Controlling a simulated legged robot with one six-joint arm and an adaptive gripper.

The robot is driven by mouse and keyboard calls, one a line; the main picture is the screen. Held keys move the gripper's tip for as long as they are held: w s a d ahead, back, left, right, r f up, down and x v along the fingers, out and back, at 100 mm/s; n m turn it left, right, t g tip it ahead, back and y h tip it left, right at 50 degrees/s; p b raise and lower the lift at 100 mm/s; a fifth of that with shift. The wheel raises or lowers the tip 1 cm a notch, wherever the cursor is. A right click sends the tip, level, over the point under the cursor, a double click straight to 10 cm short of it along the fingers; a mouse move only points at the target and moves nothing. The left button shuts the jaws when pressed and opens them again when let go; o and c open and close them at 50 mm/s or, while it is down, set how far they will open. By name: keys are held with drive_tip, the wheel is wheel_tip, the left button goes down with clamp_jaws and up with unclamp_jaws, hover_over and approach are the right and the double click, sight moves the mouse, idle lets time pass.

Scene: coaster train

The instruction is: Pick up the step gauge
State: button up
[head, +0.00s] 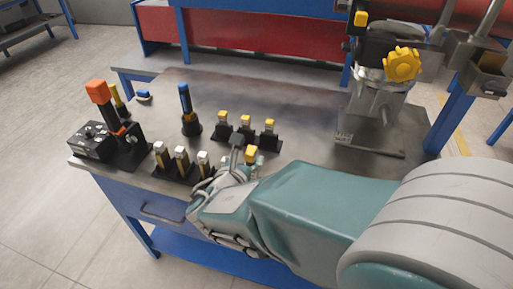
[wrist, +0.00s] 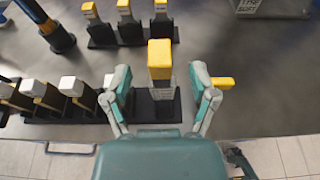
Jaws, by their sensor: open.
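A yellow-capped upright block, which looks like the step gauge (wrist: 160,58), stands on a black base between my gripper's fingers in the wrist view. Its yellow cap (head: 251,154) shows in the head view, with its lower part hidden by my arm. My gripper (wrist: 160,72) is open, with one finger on each side of the block and a visible gap on both sides. In the head view, my gripper (head: 240,166) is at the table's front edge and partly hidden by its own links.
White-topped pieces (wrist: 70,86) stand in a row left of my gripper, and yellow-topped pieces (wrist: 125,20) stand behind. A small yellow part (wrist: 222,83) shows beside the right finger. The machine (head: 380,100) occupies the table's right; bare table (head: 300,105) lies between.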

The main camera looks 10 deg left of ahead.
sight(248, 155)
drive_tip(key=x, duration=0.4)
drive_tip(key=shift+a+f, duration=0.1)
clamp_jaws()
